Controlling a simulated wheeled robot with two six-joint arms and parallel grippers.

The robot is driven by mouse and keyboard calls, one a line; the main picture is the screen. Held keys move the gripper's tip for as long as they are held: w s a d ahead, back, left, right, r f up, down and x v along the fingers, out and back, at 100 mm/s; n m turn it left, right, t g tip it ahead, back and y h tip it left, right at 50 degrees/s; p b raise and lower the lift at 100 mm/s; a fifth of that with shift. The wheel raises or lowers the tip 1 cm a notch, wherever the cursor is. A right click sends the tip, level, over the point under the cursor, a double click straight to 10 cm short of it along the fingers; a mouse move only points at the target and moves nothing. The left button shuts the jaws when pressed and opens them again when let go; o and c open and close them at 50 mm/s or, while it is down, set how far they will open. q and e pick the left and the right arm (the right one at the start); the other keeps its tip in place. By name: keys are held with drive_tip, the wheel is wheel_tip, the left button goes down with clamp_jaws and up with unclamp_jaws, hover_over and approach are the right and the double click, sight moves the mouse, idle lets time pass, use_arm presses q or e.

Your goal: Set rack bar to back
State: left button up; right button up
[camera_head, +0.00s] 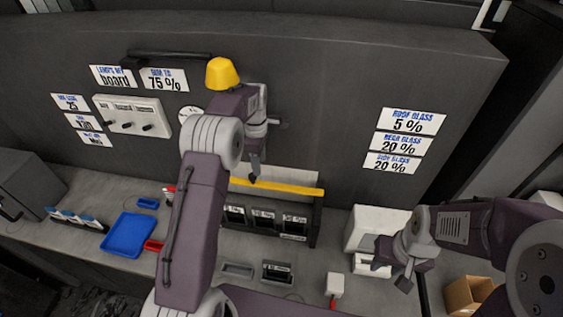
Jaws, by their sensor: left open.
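The rack (314,219) stands on the bench against the dark wall panel, with several labelled slots in its front. Its yellow rack bar (295,188) runs across the top. My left arm hides the bar's left end. My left gripper (254,178) is open and points down at the left part of the bar. I cannot tell whether it touches the bar. My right gripper (390,270) is at the right, over the bench by a white box, with its fingers apart and nothing seen between them.
A white box (372,226) stands right of the rack, and a cardboard box (467,294) is at lower right. A yellow dome (222,75) is by the wall panel above.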

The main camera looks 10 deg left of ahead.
use_arm(q)
drive_tip(key=d+r+b, duration=0.1)
drive_tip(key=d+r, duration=0.4)
drive_tip(key=d, duration=0.3)
drive_tip(key=shift+s+d+b, duration=0.35)
drive_tip(key=shift+s+d, duration=0.05)
drive_tip(key=shift+s, duration=0.05)
